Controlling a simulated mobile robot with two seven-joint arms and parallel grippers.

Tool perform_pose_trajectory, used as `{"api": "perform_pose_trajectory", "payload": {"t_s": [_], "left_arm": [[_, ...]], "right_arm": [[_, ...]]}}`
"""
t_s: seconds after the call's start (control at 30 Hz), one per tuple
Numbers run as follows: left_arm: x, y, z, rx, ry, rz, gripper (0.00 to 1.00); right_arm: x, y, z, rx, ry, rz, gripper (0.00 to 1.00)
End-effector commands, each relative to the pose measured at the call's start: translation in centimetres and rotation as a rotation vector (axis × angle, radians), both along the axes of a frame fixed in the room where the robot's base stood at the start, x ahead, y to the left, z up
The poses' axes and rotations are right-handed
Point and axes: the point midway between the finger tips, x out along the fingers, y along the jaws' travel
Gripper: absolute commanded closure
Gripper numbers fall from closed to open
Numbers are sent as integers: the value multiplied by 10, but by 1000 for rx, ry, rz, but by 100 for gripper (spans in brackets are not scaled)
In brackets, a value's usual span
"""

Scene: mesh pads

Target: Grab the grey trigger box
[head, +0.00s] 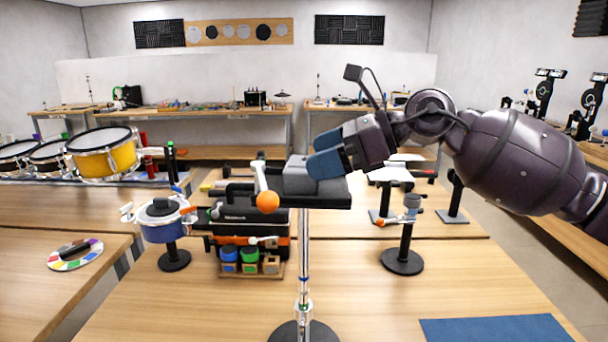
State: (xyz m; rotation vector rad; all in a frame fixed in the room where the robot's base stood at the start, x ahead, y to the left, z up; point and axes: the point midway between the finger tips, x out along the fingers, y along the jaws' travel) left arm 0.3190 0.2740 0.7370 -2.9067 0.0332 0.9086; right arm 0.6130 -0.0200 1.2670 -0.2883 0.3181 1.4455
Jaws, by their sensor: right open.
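The grey trigger box (299,177) rests on a small black platform (328,199) on top of a chrome stand in the middle of the head view. My right gripper (325,155) comes in from the right with its blue fingertips at the right side of the box. It is open. The fingertips overlap the box's right edge in the picture; whether they touch it I cannot tell. My left gripper is not in view.
An orange ball (267,201) on a white arm is just left of the platform. A blue drum pad (165,221) and a black case (245,222) stand left. A small pad stand (403,245) is right. A blue mat (497,328) lies front right. The front table is mostly clear.

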Motion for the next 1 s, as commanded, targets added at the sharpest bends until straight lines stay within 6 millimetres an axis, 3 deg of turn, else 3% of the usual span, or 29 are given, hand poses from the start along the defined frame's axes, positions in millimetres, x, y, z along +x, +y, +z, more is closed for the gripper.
{"api": "perform_pose_trajectory", "payload": {"t_s": [0.2,0.47,0.73,1.0], "left_arm": [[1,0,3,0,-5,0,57],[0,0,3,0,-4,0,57],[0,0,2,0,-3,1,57],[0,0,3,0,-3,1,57]], "right_arm": [[1,28,-12,1,1,3,0],[2,32,-15,1,1,1,0],[2,32,-15,1,2,1,38],[2,32,-12,2,0,1,41]]}}
